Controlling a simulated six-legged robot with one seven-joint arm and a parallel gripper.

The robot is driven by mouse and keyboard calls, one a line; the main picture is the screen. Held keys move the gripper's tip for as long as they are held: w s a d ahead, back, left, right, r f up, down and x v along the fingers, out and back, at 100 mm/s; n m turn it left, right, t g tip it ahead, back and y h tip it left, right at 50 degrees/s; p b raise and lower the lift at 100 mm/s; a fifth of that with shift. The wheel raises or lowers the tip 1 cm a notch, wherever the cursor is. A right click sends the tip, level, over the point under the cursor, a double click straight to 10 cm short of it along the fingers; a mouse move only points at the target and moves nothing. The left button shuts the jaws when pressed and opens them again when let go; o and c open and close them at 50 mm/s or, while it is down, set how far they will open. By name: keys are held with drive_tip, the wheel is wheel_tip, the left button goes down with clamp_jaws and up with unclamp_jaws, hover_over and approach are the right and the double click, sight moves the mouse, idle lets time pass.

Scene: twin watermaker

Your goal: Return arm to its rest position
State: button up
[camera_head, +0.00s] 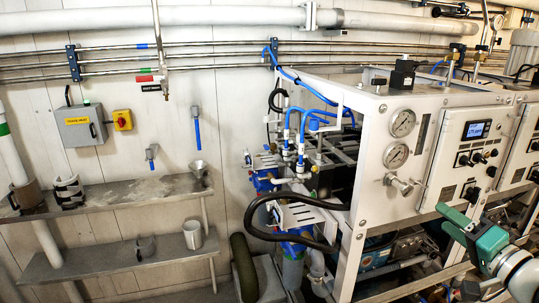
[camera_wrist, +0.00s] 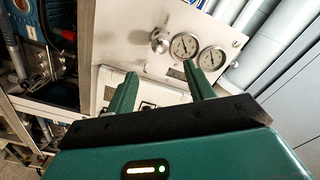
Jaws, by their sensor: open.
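My gripper (camera_head: 458,222) is at the right of the head view, in front of the watermaker's white frame (camera_head: 372,150). Its green jaws are apart with nothing between them. In the wrist view, the two green fingers of my gripper (camera_wrist: 160,92) point toward the white panel (camera_wrist: 132,50). That panel carries two round gauges (camera_wrist: 184,45) and a metal valve knob (camera_wrist: 159,42). The gripper looks apart from the panel, but the exact gap cannot be told. Only the end of my arm shows, at the right edge of the head view.
A control box with a small display (camera_head: 476,130) is just above my gripper. Black hoses (camera_head: 290,241) and blue tubing lie left of the frame. Two wall shelves (camera_head: 110,197) hold mugs and a funnel. Pipes (camera_head: 150,17) run along the wall above.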

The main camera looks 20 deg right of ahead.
drive_tip(key=w+a+f+n+g+y, duration=0.2)
drive_tip(key=a+g+y, duration=0.1)
drive_tip(key=a, duration=0.6)
drive_tip(key=w+a+f+n+g+y, duration=0.2)
drive_tip(key=a+f+n+g+y, duration=0.1)
drive_tip(key=a, duration=0.6)
drive_tip(key=s+a+f+n+g+h, duration=0.2)
drive_tip(key=s+a+n+g+h, duration=0.1)
drive_tip(key=a, duration=0.3)
drive_tip(key=s+a+f+n+g+h, duration=0.2)
drive_tip(key=s+a+f+g+h, duration=0.1)
drive_tip(key=a, duration=0.4)
drive_tip(key=shift+s+a+f+n+h, duration=0.15)
drive_tip(key=shift+s+a+n+h, duration=0.15)
drive_tip(key=shift+n, duration=0.1)
drive_tip(key=shift+c, duration=0.2)
drive_tip(key=c, duration=0.3)
